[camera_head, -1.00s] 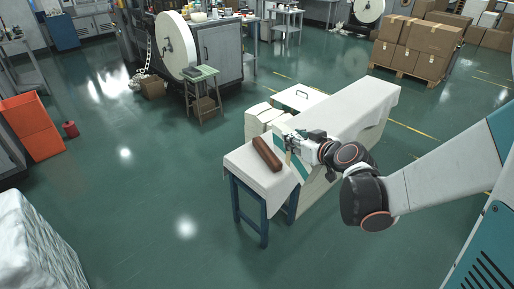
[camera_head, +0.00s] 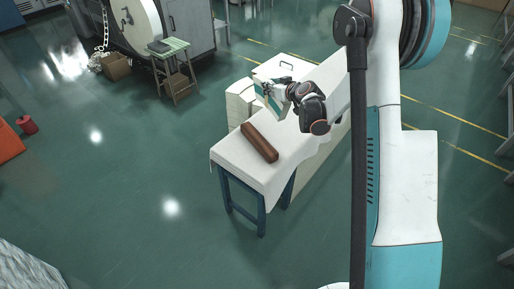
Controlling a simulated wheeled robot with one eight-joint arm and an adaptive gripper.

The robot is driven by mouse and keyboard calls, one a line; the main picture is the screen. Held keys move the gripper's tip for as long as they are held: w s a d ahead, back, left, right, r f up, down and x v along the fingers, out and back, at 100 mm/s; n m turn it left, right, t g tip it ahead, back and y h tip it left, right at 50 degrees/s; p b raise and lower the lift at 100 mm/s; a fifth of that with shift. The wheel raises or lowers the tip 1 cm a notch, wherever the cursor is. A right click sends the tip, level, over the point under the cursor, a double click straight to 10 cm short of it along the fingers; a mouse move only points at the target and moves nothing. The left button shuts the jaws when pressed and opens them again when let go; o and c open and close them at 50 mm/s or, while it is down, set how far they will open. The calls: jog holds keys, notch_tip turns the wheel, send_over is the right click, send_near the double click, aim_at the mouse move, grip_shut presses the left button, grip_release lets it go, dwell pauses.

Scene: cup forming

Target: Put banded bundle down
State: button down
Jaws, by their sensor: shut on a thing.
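My gripper (camera_head: 273,94) is over the far part of the cloth-covered table (camera_head: 226,152), beside the white stacks. It is shut on a small white and teal piece (camera_head: 264,101), which looks like the banded bundle. The piece is tilted and partly hidden by the gripper, and I cannot tell whether it touches anything below. A long brown bar (camera_head: 260,142) lies on the cloth nearer the front, apart from the gripper.
White stacks (camera_head: 238,100) stand at the table's far left side, with a white handled box (camera_head: 285,66) behind them. The cloth around the brown bar is bare.

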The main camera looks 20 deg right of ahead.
notch_tip(320, 180, down, 23)
jog(key=w+d+b, duration=0.1)
jog(key=w+b, duration=0.1)
jog(key=b, duration=0.5)
jog(key=shift+w+d+r, duration=0.15)
jog(key=shift+w+d, duration=0.05)
jog(key=shift+w, duration=0.1)
jog(key=c, duration=1.2)
grip_release()
